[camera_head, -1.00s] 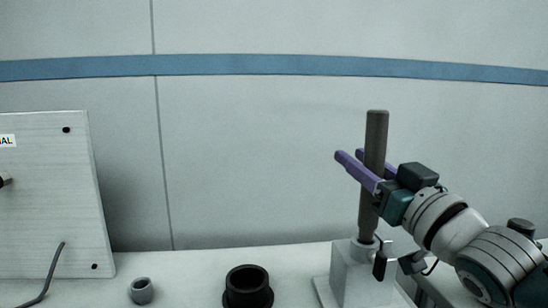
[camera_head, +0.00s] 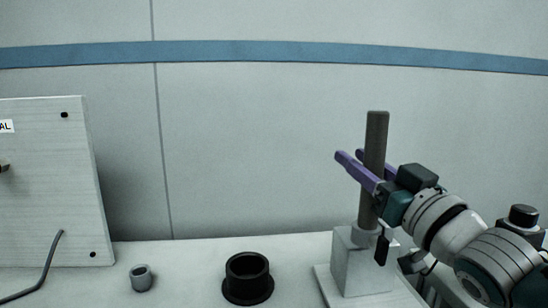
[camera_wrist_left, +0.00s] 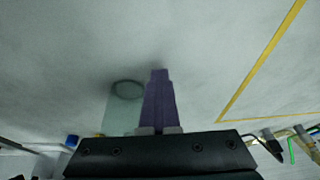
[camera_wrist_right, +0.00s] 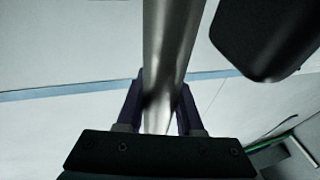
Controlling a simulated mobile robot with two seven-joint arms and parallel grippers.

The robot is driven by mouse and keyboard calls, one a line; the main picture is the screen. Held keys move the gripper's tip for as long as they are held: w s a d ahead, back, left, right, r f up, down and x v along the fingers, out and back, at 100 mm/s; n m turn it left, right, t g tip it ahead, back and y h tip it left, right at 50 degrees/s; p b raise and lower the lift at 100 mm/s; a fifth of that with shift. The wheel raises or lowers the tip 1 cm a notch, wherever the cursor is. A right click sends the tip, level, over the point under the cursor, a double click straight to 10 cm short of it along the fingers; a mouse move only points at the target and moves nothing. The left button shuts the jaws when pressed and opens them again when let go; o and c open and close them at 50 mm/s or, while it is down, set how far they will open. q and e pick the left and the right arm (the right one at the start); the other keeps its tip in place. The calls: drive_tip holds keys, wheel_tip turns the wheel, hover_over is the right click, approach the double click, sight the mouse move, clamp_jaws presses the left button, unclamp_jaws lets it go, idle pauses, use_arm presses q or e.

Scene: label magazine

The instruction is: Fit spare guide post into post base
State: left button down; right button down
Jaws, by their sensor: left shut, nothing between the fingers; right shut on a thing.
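The spare guide post (camera_head: 376,150) is a grey metal cylinder standing upright at the right of the head view. My right gripper (camera_head: 350,155) is shut on its middle, with purple fingers on either side; the right wrist view also shows the post (camera_wrist_right: 168,60) between the fingers. The post base (camera_head: 362,265) is a white block with a short collar on a flat plate. The post's lower end meets the collar and seems to sit inside it; the depth is hidden. My left gripper (camera_wrist_left: 160,75) is shut and empty, seen only in the left wrist view.
A black flanged ring (camera_head: 248,280) and a small grey cup (camera_head: 141,278) stand on the pale table (camera_head: 195,270) left of the base. A white panel (camera_head: 50,190) with a cable stands at far left. A translucent greenish cylinder (camera_wrist_left: 122,115) shows beside my left fingers.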

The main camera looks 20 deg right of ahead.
use_arm(q)
drive_tip(key=shift+f, duration=0.15)
use_arm(e)
drive_tip(key=shift+f, duration=0.1)
use_arm(q)
drive_tip(key=shift+a, duration=0.1)
use_arm(e)
drive_tip(key=shift+c, duration=2.3)
unclamp_jaws()
use_arm(q)
drive_tip(key=shift+r+p, duration=0.3)
drive_tip(key=shift+r, duration=0.05)
use_arm(e)
drive_tip(key=v, duration=1)
